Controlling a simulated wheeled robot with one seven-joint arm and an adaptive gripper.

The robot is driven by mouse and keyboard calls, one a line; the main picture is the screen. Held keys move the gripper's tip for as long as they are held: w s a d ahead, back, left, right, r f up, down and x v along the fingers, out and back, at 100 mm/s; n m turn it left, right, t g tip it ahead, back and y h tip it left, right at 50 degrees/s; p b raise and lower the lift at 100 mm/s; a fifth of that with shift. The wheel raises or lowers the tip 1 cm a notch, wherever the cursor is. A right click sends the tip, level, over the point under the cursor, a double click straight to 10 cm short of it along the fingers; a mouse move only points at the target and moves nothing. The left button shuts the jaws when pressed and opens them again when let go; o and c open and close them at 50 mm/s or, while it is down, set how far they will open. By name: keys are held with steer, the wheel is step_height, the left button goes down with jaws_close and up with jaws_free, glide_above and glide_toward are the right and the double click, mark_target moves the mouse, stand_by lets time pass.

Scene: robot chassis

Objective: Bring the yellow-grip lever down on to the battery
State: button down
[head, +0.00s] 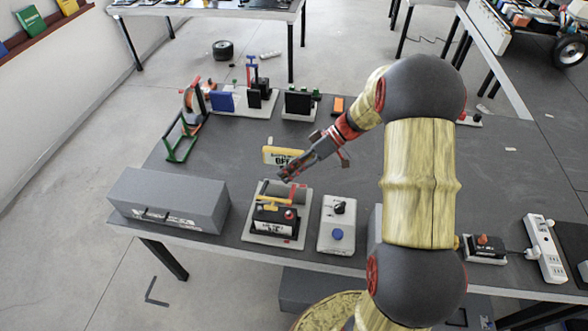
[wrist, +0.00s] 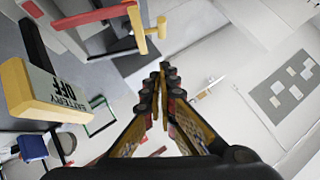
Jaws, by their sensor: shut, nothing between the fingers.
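The lever's yellow grip (head: 270,154) carries a white label reading BATTERY OFF and stands raised behind the battery unit in the head view. In the wrist view the yellow grip (wrist: 15,88) is at the left, on the end of a dark bar. The dark battery (head: 273,226) sits on a pale base, with a red knob and a yellow bar on top. My gripper (head: 284,174) is shut and empty, beside the lever grip and above the rear of the battery unit. In the wrist view its fingertips (wrist: 160,78) meet to the right of the grip, with a visible gap.
A grey case (head: 168,207) stands left of the battery unit. A pale box with a blue button (head: 337,234) stands close on its right. A green frame (head: 181,140) and blue panels (head: 222,100) are farther back. The tabletop left of the lever is clear.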

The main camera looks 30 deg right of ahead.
steer(key=s+a+f, duration=0.1)
steer(key=a+f, duration=0.4)
steer(key=f, duration=0.1)
steer(key=shift+f+b, duration=0.15)
steer(key=shift+b, duration=0.15)
steer(key=shift+s, duration=0.1)
steer(key=shift+n+t+h, duration=0.5)
steer(key=shift+t+h, duration=0.1)
steer(key=shift+t, duration=0.2)
steer(key=f+b, duration=0.1)
steer(key=b, duration=0.1)
steer(key=s+a+f+b, duration=0.1)
steer(key=b, duration=0.2)
steer(key=f+b, duration=0.1)
steer(key=b, duration=0.2)
steer(key=shift+s+a+f, duration=0.15)
steer(key=shift+s+f, duration=0.1)
steer(key=shift+s, duration=0.05)
steer(key=b, duration=0.1)
steer(key=f+b, duration=0.1)
steer(key=b, duration=0.1)
steer(key=shift+s+a+f+b, duration=0.25)
steer(key=shift+s+f+b, duration=0.15)
steer(key=shift+r, duration=0.2)
